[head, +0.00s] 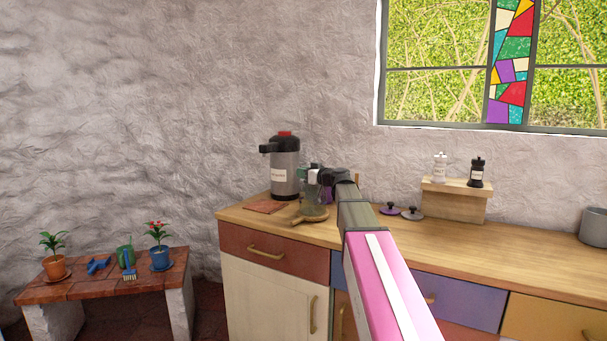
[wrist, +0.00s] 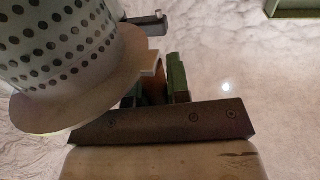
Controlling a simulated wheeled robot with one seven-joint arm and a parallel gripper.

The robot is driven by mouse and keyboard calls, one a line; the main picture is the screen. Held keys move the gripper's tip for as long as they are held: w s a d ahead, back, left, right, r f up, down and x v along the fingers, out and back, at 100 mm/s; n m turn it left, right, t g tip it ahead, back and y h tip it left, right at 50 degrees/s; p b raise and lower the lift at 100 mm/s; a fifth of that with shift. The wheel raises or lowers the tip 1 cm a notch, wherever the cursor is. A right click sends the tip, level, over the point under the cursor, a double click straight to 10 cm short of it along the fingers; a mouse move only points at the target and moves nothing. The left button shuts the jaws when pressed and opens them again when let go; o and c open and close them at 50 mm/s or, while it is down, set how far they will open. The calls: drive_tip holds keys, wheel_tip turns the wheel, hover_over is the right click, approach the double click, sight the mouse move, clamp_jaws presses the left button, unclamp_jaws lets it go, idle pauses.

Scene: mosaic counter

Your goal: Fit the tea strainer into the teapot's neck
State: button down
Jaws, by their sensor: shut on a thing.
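My gripper (head: 314,178) is over the left end of the counter. In the wrist view my gripper (wrist: 155,85) is shut on the tea strainer (wrist: 62,45) at its rim side. The strainer is a pale perforated cup with a wide flange, and it looks tilted in that view. In the head view a small see-through vessel, apparently the teapot (head: 315,211), stands below my gripper on a round wooden board. My gripper and arm partly hide it, so its neck is not clear. The strainer appears above it, apart from its neck as far as I can tell.
A steel airpot (head: 285,175) stands close behind and left of my gripper. A reddish tile (head: 265,207) lies in front of it. Two dark lids with knobs (head: 411,214) lie to the right. A wooden stand (head: 453,203) holds two mills. The counter's right part is largely clear.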

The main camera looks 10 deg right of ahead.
drive_tip(key=shift+f, duration=1)
idle(0.6)
drive_tip(key=shift+c, duration=2.3)
unclamp_jaws()
drive_tip(key=shift+d+r, duration=0.1)
drive_tip(key=shift+d, duration=0.05)
drive_tip(key=s+d+r, duration=0.2)
drive_tip(key=s+d, duration=0.2)
drive_tip(key=shift+s+r, duration=0.15)
drive_tip(key=shift+r, duration=0.25)
